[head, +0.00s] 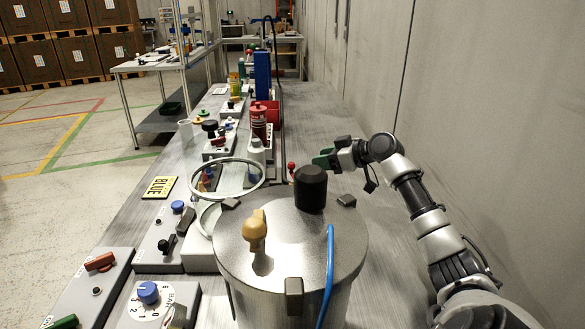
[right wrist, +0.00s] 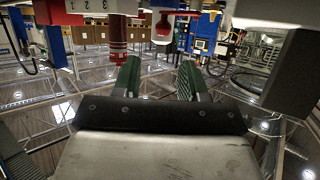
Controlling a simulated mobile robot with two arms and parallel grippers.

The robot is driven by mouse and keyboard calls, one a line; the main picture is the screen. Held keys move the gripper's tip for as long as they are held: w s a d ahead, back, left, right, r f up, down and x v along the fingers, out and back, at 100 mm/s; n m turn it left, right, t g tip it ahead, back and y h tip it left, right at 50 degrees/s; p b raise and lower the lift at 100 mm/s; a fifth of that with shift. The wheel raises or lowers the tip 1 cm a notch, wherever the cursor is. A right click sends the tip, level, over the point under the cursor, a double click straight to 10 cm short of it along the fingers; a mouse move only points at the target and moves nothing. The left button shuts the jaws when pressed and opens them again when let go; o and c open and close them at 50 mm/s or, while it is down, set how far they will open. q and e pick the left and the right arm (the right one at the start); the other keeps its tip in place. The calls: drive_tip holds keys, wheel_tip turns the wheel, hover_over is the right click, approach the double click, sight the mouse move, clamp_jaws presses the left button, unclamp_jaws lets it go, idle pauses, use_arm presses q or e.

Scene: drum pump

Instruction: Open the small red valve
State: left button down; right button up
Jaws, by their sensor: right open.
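The small red valve (head: 291,167) is a little red knob on a thin stem, behind the drum's black cap and left of my right gripper in the head view. My right gripper (head: 325,158) has green fingers and points left toward the valve, a short way from it. In the right wrist view my gripper (right wrist: 158,76) is open with nothing between its fingers. A red knob, seemingly the valve (right wrist: 163,24), shows beyond the fingertips there, between them in the picture. Its lower part is hidden by the drum in the head view. My left gripper is not in view.
A metal drum (head: 235,272) with a black cap (head: 310,188), a tan knob (head: 255,230) and a blue hose (head: 329,270) stands in front. A red bottle (head: 259,122) and a red bin (head: 270,109) are behind. A wall (head: 480,130) runs along the right.

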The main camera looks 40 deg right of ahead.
sight(292, 163)
drive_tip(key=x, duration=0.4)
drive_tip(key=p+x, duration=0.1)
drive_tip(key=x, duration=0.4)
drive_tip(key=shift+w+a+r, duration=0.1)
drive_tip(key=shift+a+r, duration=0.1)
drive_tip(key=shift+a, duration=0.05)
drive_tip(key=shift+w+a+f, duration=0.15)
drive_tip(key=shift+w+f, duration=0.1)
drive_tip(key=shift+w, duration=0.2)
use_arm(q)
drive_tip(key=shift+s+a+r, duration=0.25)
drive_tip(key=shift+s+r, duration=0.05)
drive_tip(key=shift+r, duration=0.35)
